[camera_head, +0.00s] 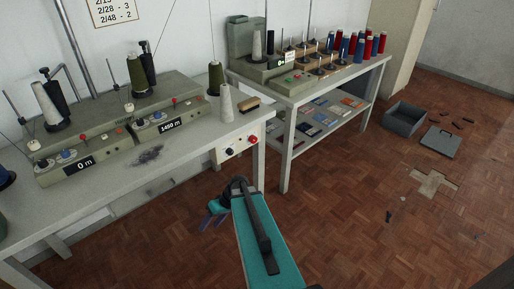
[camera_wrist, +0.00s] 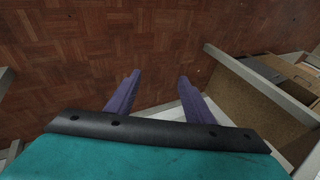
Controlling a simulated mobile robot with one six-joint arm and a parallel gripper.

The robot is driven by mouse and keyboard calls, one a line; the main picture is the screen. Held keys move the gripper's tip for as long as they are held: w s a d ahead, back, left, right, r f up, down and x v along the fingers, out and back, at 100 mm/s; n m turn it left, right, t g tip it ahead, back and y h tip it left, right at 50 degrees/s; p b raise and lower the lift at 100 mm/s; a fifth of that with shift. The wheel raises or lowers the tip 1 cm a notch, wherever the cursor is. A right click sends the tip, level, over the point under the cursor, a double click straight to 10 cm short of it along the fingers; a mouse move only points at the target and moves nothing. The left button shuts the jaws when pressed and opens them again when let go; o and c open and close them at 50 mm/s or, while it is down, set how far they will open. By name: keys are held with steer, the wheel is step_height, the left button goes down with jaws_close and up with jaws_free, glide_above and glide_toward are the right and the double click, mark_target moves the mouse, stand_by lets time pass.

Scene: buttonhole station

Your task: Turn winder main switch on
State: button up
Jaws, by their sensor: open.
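A pale switch panel (camera_head: 238,147) hangs at the front right corner of the winder's table. It carries a red knob (camera_head: 253,140) at its right and a dark blue knob (camera_head: 230,152) lower left; their settings are too small to read. The grey-green winder (camera_head: 105,140) stands on the table with displays reading 0 m and 1450 m. My gripper (camera_head: 213,219) is in front of and below the panel, apart from it, its purple fingers pointing down. In the wrist view my gripper (camera_wrist: 157,80) is open and empty, with parquet floor beyond; the panel is not visible there.
The winder's table (camera_head: 190,165) has its front edge near my arm. A second table (camera_head: 330,92) with colored spools and a lower shelf stands right. A grey crate (camera_head: 403,117) and loose pieces lie on the floor. The parquet in front is mostly clear.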

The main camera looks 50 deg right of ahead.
steer(key=w+d+r+t+b, duration=0.3)
steer(key=d+r, duration=0.1)
steer(key=d, duration=0.6)
steer(key=t+h+b, duration=0.5)
steer(key=t+b, duration=0.2)
glide_toward(255, 141)
steer(key=v, duration=0.5)
steer(key=shift+s+a+r, duration=0.1)
steer(key=shift+r, duration=0.1)
steer(key=shift+f, duration=0.1)
steer(key=x, duration=1.3)
steer(key=shift+w+f, duration=0.1)
steer(key=shift+w, duration=0.3)
